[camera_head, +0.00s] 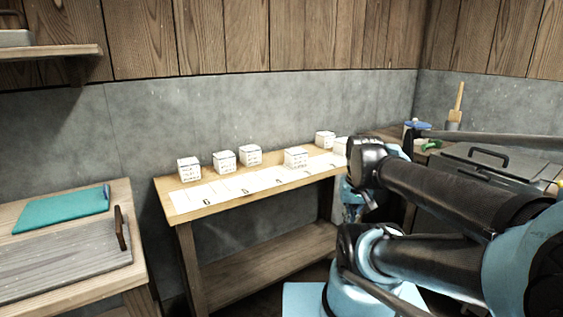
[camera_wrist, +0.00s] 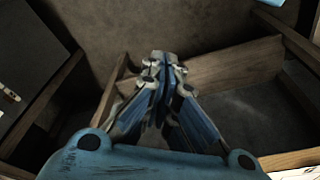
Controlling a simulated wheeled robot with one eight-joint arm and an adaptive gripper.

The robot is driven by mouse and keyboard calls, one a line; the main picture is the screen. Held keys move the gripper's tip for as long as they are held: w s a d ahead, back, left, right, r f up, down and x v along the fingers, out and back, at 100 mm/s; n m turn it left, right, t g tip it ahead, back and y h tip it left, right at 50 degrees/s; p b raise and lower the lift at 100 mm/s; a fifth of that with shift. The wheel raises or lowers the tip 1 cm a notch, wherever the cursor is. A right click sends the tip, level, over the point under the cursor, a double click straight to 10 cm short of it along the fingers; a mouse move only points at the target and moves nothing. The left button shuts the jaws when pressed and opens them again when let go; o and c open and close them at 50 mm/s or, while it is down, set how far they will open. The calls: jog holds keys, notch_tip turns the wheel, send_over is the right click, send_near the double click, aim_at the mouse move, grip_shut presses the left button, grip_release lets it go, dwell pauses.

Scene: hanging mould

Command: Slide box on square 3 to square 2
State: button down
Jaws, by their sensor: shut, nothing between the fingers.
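Several small white boxes stand on a wooden table in the head view. One box (camera_head: 295,157) is forward of the others, on the white strip of marked squares (camera_head: 218,193). Other boxes stand along the back edge: a leftmost box (camera_head: 188,170), a second box (camera_head: 224,160), a third box (camera_head: 250,155) and a far box (camera_head: 325,138). Another white box (camera_head: 341,146) is partly hidden by my arm. The square numbers are too small to read surely. My gripper (camera_wrist: 160,58) is shut and empty in the wrist view, apart from any box, with wooden framing beyond it.
The table (camera_head: 172,185) has a lower shelf (camera_head: 265,262) and stands near a grey wall. At left, a bench holds a teal board (camera_head: 62,212) and a grey wooden board (camera_head: 65,260).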

jog(key=w+a+r+m, duration=0.3)
jog(key=w+r, duration=0.4)
notch_tip(320, 180, up, 9)
jog(key=m+g, duration=0.2)
jog(key=m, duration=0.7)
send_over(273, 170)
jog(key=f, duration=0.9)
jog(key=shift+s+d+f, duration=0.1)
jog(key=shift+s+f, duration=0.1)
jog(key=shift+f, duration=0.15)
jog(key=d, duration=0.1)
jog(key=w+d, duration=0.1)
jog(key=shift+w+d, duration=0.3)
jog(key=shift+d, duration=0.05)
jog(key=shift+w+d, duration=0.2)
jog(key=shift+d, duration=0.2)
jog(key=shift+w, duration=0.1)
